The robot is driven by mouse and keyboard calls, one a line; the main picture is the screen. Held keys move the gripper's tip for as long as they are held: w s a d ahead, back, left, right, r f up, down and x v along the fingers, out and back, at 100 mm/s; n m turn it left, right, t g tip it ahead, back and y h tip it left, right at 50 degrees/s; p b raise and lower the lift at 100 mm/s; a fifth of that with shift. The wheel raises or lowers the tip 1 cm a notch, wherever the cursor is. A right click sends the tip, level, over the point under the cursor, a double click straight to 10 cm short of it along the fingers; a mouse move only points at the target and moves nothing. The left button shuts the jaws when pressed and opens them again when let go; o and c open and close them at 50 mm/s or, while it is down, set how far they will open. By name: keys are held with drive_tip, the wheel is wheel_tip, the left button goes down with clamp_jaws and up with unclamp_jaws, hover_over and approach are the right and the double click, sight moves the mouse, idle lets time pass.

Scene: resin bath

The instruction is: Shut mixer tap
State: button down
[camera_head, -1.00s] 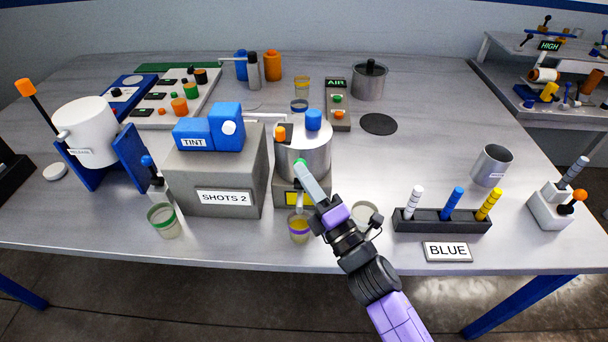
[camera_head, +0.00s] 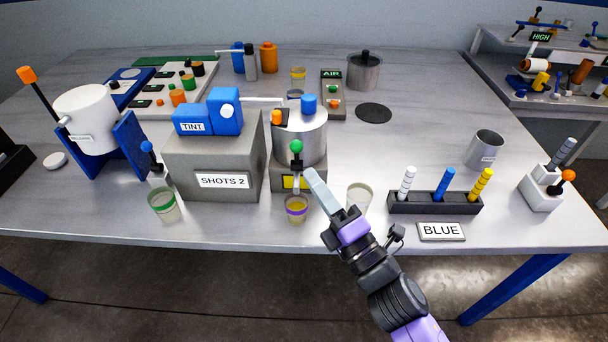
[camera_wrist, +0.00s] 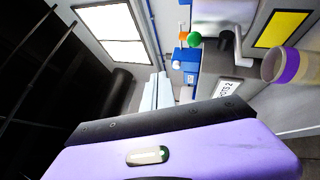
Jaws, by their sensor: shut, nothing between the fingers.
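The mixer is a metal pot (camera_head: 312,136) on a grey base with a yellow panel. Its tap has a green knob (camera_head: 296,146) on a dark stem, standing upright above a pale spout. The green knob also shows in the wrist view (camera_wrist: 194,39). A cup with a purple band (camera_head: 297,208) holds yellow liquid below the spout. My gripper (camera_head: 311,174) is shut and empty, with its pale fingertips just right of and below the green knob, apart from it in the picture. The fingers show in the wrist view (camera_wrist: 160,90).
The grey SHOTS 2 block (camera_head: 212,168) stands left of the mixer. A clear cup (camera_head: 358,198) stands just right of my fingers. A dark rack (camera_head: 435,204) of coloured sticks stands further right. A green-banded cup (camera_head: 165,205) is at the front left. The table's front edge is close.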

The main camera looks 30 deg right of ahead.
drive_tip(key=shift+s+r, duration=0.15)
drive_tip(key=shift+s, duration=0.6)
drive_tip(key=shift+s+r, duration=0.1)
drive_tip(key=shift+s, duration=0.6)
